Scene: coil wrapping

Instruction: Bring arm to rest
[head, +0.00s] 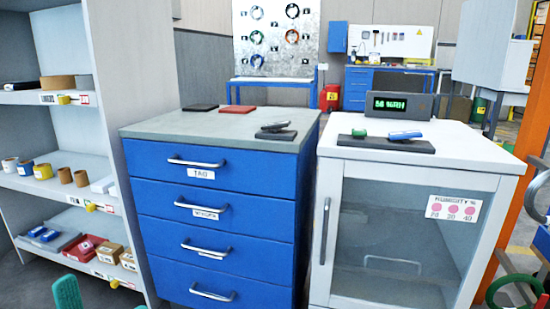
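A green ribbed piece (67,292) rises at the bottom left edge, with a small green tip near it at the frame's bottom. It looks like part of my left gripper, but most is cut off and I cannot tell its opening. My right gripper does not show clearly. A green coil (515,290) shows at the bottom right corner, partly cut off.
A blue drawer cabinet (215,230) with shut drawers stands in the middle. A white glass-door cabinet (480,184) stands right of it, a digital display (399,106) on top. Shelving (48,98) fills the left. An orange post (528,215) stands at right.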

